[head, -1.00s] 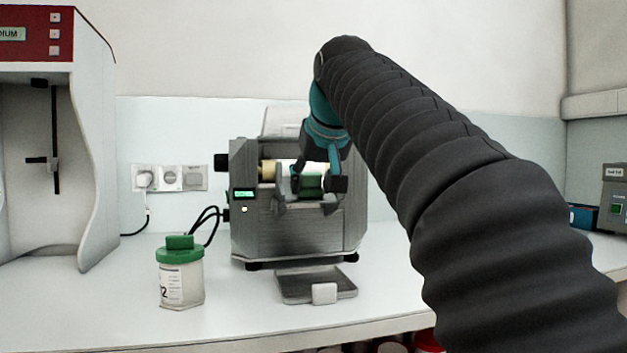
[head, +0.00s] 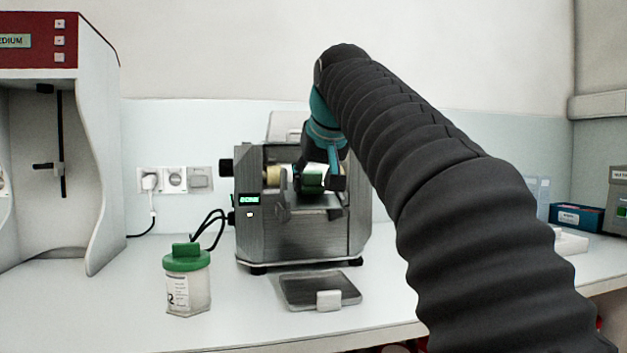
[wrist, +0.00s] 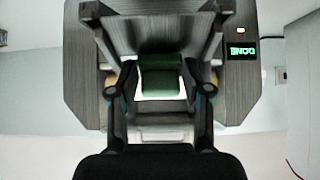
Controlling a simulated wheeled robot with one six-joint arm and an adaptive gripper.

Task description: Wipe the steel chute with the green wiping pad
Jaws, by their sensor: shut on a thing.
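The green wiping pad (head: 312,181) is held between the fingers of my gripper (head: 320,180), in the opening of the grey steel mill. In the wrist view the pad (wrist: 160,78) sits between the two dark fingers of my gripper (wrist: 160,85). The steel chute (head: 318,205) projects from the mill's front just below the pad. In the wrist view the chute (wrist: 150,32) fills the upper middle, with its side walls spreading. Whether the pad touches the chute I cannot tell. My arm hides part of the mill's right side.
A shallow steel tray (head: 295,290) lies on the bench before the mill (head: 300,240). A green-lidded jar (head: 187,285) stands to its left. A red-topped cabinet (head: 95,150) is at far left. Cables run behind the jar. Blue box (head: 577,217) at right.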

